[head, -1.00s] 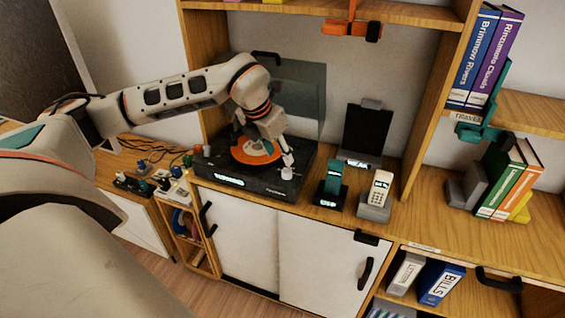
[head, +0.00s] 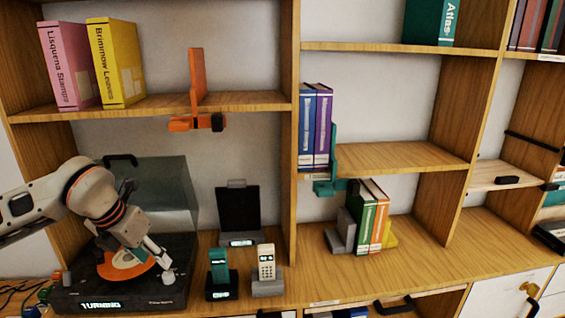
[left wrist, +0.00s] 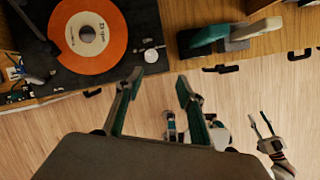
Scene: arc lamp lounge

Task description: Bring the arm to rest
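My left gripper (head: 160,255) reaches in from the left above the front right part of a black turntable (head: 135,298). An orange record (head: 112,268) lies on it, and its front display reads "TURNING". In the left wrist view my left gripper (left wrist: 157,90) has its fingers wide apart with nothing between them. The record (left wrist: 72,42) and a pale knob (left wrist: 151,56) on the turntable show beyond the fingers. My right gripper (left wrist: 261,122) appears small at the lower right of that view, over the floor, its fingers apart and empty. It is not in the head view.
The turntable's clear lid (head: 165,185) stands raised behind. Right of the turntable stand a teal handset (head: 219,265), a pale phone (head: 266,264) and a black panel (head: 238,212). A shelf (head: 150,106) with books and an orange bracket (head: 196,90) hangs above.

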